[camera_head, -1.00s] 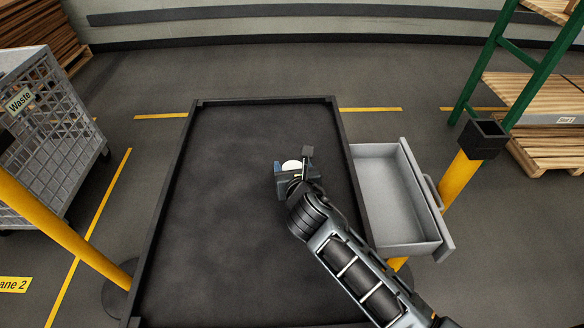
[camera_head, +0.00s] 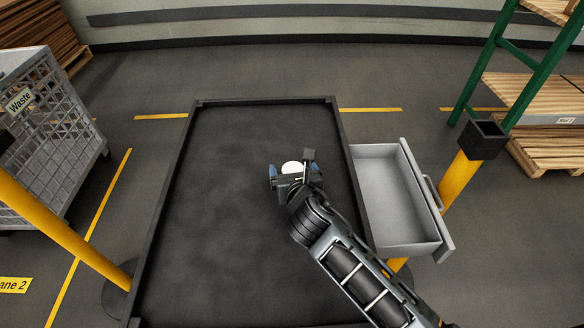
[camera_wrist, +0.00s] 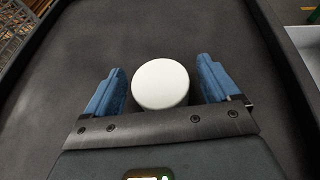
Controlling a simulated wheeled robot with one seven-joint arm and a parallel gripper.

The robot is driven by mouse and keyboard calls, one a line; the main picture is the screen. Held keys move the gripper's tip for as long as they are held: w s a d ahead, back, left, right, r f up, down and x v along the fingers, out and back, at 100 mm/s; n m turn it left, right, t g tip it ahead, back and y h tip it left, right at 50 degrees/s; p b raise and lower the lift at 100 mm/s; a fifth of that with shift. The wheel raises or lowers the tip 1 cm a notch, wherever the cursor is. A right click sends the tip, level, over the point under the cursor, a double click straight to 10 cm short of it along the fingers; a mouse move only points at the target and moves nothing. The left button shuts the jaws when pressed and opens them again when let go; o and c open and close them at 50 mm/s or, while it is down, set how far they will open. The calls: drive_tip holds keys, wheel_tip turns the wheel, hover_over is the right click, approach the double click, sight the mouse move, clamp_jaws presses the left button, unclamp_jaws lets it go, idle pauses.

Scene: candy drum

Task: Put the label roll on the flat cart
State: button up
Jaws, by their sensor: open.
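The label roll (camera_head: 292,168) shows as a round white top on the flat cart (camera_head: 215,240), a dark, low-rimmed surface. In the wrist view the roll (camera_wrist: 160,84) lies between two blue fingers, with a dark gap on each side. My gripper (camera_head: 294,172) is open around it, low over the cart; it also shows in the wrist view (camera_wrist: 160,88). The near side of the roll is hidden by the gripper. I cannot tell exactly whether the roll's underside touches the cart.
An open grey drawer (camera_head: 385,190) juts out at the cart's right side. A yellow post (camera_head: 461,178) stands beyond it. A grey mesh waste cage (camera_head: 50,135) is at the left, and a green-framed rack (camera_head: 535,85) is at the right. The cart's left half is clear.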

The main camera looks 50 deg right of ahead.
drive_tip(key=v, duration=1)
drive_tip(key=shift+s+a, duration=0.15)
drive_tip(key=shift+s, duration=0.05)
drive_tip(key=shift+s, duration=0.1)
